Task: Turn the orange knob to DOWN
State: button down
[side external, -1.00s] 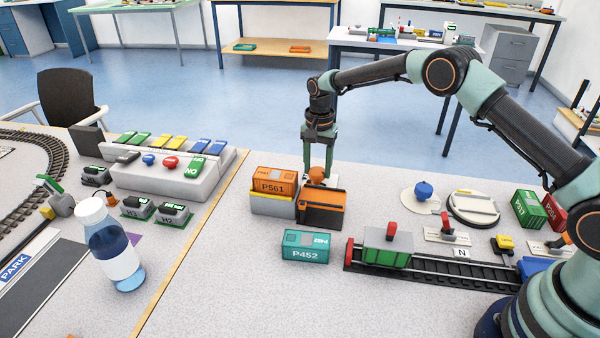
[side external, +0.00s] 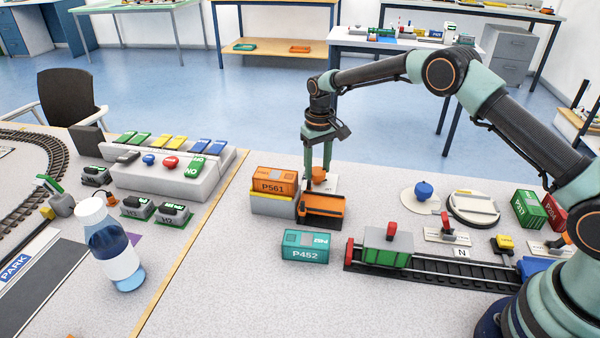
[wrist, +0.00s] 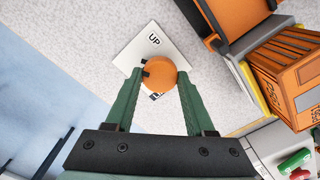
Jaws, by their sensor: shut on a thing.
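The orange knob (wrist: 160,73) sits on a white plate (wrist: 136,57), with a small black mark at the knob's left edge. The word UP is readable on the plate above the knob in the wrist view. A second label below the knob is mostly covered. My gripper (wrist: 161,79) is shut on the knob, one green finger on each side. In the side external view the knob (side external: 318,174) shows between the fingers, behind an orange and black tray-like unit (side external: 322,210).
An orange container P561 (side external: 274,181) rests on a yellow and grey block left of the orange unit. A teal container P452 (side external: 305,246) stands in front. A track with a green and grey wagon (side external: 386,246) lies to the right.

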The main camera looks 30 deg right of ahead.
aim_at(317, 170)
jog(key=n, duration=0.6)
jog(key=shift+n, duration=0.3)
jog(key=n, duration=0.5)
jog(key=shift+n, duration=0.3)
jog(key=shift+c, duration=1.3)
grip_release()
notch_tip(317, 170, up, 12)
